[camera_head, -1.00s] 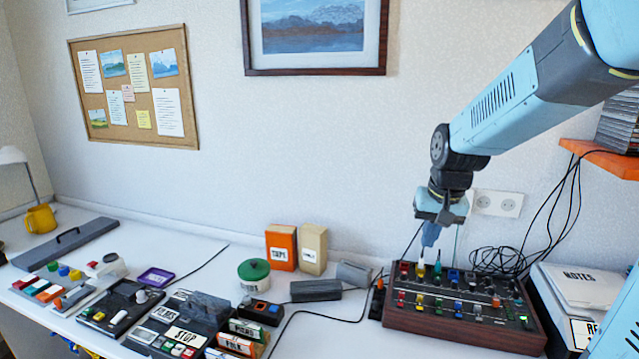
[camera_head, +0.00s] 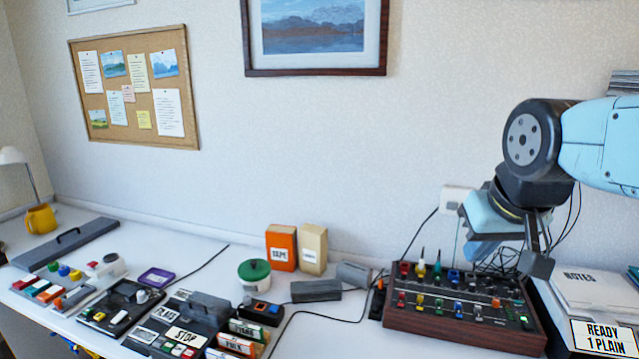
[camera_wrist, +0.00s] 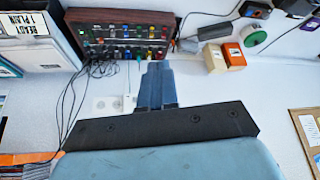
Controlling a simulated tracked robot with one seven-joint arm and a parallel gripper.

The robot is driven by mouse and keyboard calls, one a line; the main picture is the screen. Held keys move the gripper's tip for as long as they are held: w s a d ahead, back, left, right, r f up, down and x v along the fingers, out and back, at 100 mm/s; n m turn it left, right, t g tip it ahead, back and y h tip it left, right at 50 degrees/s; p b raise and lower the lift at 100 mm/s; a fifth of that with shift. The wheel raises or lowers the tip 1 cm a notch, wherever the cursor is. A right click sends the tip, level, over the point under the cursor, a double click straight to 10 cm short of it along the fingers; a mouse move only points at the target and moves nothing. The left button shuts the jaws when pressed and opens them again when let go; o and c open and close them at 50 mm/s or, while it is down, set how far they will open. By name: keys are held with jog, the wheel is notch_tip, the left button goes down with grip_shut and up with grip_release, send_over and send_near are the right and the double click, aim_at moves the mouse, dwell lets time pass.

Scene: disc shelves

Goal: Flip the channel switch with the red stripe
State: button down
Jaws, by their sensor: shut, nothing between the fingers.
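The mixer (camera_head: 440,338) is a dark red-brown box at the right of the desk, its top full of coloured knobs and switches. It also shows upside down at the top of the wrist view (camera_wrist: 121,16). Red-marked parts sit at its left side, but the switches are too small to tell which bears the red stripe. My gripper (camera_wrist: 157,66) is shut and empty, its blue fingers reaching toward the mixer's back edge in the wrist view. In the head view my gripper (camera_head: 484,246) hangs over the mixer's back right part, apart from the controls. Its fingertips are unclear there.
Black cables and a wall socket (camera_wrist: 104,104) lie behind the mixer. A notes stack (camera_head: 588,290) stands right of it. Orange (camera_head: 281,248) and cream (camera_head: 312,250) boxes stand to the left. Other control panels fill the left of the desk.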

dwell(0.3)
jog(key=n+g, duration=0.4)
jog(key=n, duration=1)
send_over(401, 301)
jog(key=s, duration=0.2)
notch_tip(401, 301, down, 20)
jog(key=shift+a+r, duration=0.25)
jog(key=shift+a, duration=0.15)
jog(key=shift+s, duration=0.15)
jog(key=f, duration=0.4)
jog(key=w+f, duration=0.1)
jog(key=f, duration=0.4)
jog(key=w+f, duration=0.1)
jog(key=f, duration=0.3)
jog(key=shift+d+f, duration=0.3)
jog(key=shift+f, duration=0.1)
